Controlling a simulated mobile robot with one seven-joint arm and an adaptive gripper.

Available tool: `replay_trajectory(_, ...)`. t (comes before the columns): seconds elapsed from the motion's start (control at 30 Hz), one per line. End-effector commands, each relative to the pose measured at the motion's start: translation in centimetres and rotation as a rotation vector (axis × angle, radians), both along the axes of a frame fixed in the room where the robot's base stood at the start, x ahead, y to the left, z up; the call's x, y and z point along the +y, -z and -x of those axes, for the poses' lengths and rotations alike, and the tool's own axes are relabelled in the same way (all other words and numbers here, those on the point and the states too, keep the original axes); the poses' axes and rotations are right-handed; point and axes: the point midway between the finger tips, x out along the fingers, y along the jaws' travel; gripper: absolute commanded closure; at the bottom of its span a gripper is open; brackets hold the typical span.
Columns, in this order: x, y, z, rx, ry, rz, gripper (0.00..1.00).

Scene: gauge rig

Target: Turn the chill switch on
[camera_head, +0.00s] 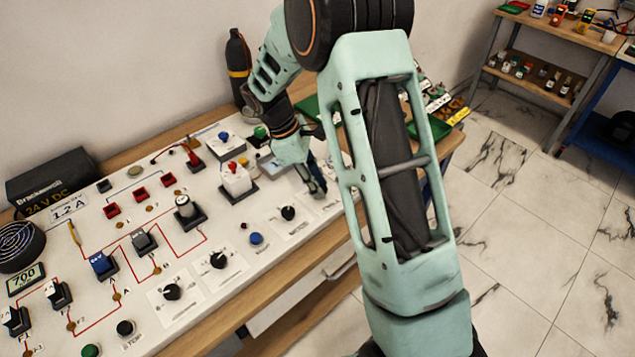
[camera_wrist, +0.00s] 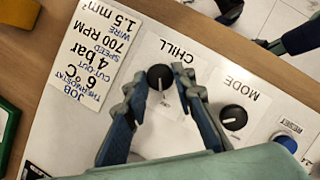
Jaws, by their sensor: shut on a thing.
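The chill switch is a round black knob (camera_wrist: 160,77) with a white pointer line, on a white plate marked CHILL in the wrist view. The line points roughly downward in that picture. My gripper (camera_wrist: 160,86) is shut on the knob, with one dark blue finger at its left and one at its right. In the head view my gripper (camera_head: 317,190) reaches down to the right end of the white panel (camera_head: 190,270), and the chill knob is hidden there.
The mode knob (camera_wrist: 233,117) and blue reset button (camera_wrist: 285,143) stand right of the chill knob in the wrist view. A job card (camera_wrist: 88,60) lies to its left. The panel's left part holds several switches, including a blue rocker (camera_head: 102,264). A dark bottle (camera_head: 238,68) stands behind.

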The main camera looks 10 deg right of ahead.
Motion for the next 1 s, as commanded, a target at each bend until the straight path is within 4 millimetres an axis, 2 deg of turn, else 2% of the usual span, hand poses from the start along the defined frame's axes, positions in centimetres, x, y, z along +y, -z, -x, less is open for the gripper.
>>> replay_trajectory(0.27,-0.1,-0.05,-0.2,0.001,0.179,0.001,1.0)
replay_trajectory(1.0,-0.53,-0.05,-0.62,0.0,0.869,-0.001,1.0)
